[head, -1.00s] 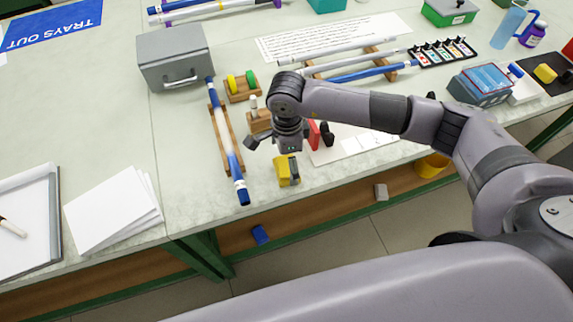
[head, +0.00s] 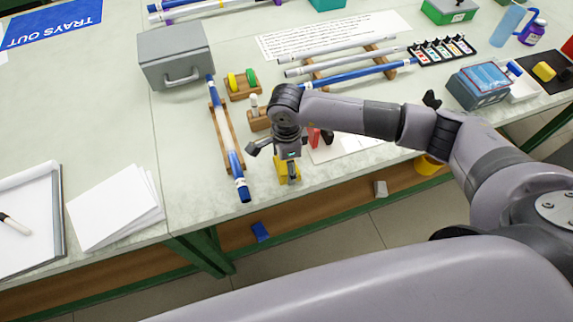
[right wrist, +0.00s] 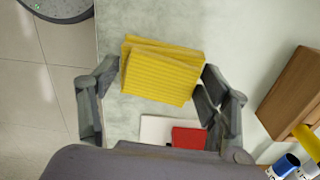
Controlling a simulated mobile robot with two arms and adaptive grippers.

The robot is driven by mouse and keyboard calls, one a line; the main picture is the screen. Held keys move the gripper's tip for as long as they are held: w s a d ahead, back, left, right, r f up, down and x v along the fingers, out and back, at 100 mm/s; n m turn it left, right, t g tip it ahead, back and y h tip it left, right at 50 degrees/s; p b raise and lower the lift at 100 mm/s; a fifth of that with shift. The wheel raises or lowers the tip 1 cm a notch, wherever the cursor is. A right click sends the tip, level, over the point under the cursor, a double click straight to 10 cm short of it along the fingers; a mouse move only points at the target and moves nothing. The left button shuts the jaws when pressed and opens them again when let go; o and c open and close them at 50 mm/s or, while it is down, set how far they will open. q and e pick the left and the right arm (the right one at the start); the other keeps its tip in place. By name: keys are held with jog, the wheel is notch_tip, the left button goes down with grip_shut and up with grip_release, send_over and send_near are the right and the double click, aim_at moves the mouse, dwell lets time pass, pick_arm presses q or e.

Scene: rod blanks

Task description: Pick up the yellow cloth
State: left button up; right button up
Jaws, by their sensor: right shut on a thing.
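The yellow cloth (head: 282,180) is a folded, ribbed stack near the front edge of the bench, partly covered by my right gripper in the head view. It shows clearly in the right wrist view (right wrist: 160,74), between the two fingers. My right gripper (right wrist: 162,85) points down at the cloth and is shut on it, one finger against each side. The cloth appears to be still at bench level. My left gripper is not in view.
A wooden rack with a blue-ended rod (head: 229,150) lies just left of the cloth. A red item (right wrist: 188,137) is close by the gripper. A grey metal box (head: 174,55) and white papers (head: 113,208) stand further left. The bench's front edge is near.

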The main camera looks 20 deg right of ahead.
jog(key=c, duration=0.4)
jog(key=shift+r, duration=0.15)
notch_tip(320, 180, up, 20)
jog(key=b, duration=0.3)
jog(key=shift+b, duration=0.3)
